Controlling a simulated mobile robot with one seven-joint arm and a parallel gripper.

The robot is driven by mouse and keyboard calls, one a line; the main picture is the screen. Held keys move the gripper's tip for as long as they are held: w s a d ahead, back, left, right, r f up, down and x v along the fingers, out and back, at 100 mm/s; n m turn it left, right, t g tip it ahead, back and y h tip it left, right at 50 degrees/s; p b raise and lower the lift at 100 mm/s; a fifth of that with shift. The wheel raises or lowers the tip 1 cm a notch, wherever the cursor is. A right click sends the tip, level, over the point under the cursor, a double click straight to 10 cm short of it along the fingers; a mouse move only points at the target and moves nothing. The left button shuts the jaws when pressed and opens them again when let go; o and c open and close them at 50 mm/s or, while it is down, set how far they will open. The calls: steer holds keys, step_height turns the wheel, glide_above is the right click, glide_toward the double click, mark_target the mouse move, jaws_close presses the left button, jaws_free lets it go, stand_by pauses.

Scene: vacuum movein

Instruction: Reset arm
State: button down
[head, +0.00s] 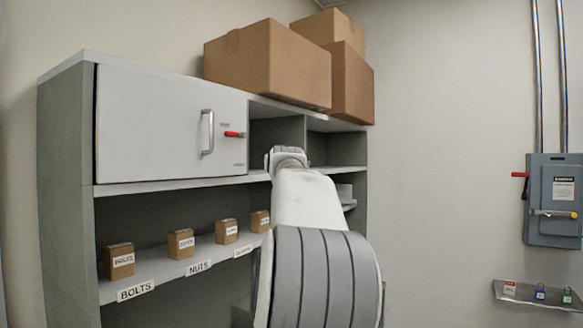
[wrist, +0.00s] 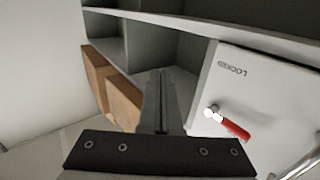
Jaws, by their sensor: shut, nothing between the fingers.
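My gripper (wrist: 162,78) shows in the wrist view with its two dark fingers together and nothing between them. It is in front of the shelf unit, beside the white cabinet door (wrist: 265,75). The door's red-handled latch (wrist: 228,122) lies to the right of the fingers, apart from them. In the head view my arm (head: 308,200) reaches up toward the shelf, and its fingers cannot be made out. The cabinet door (head: 150,125) is closed there, with a silver handle (head: 207,132) and the red latch (head: 234,134) at its right side.
Large cardboard boxes (head: 268,65) stand on top of the grey shelf unit (head: 65,170). Several small labelled boxes (head: 181,243) stand on the shelf below the door. A grey electrical box (head: 554,200) and a small ledge with padlocks (head: 540,295) are on the right wall.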

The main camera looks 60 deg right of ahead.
steer(key=shift+s+b, duration=1)
steer(key=shift+s, duration=0.9)
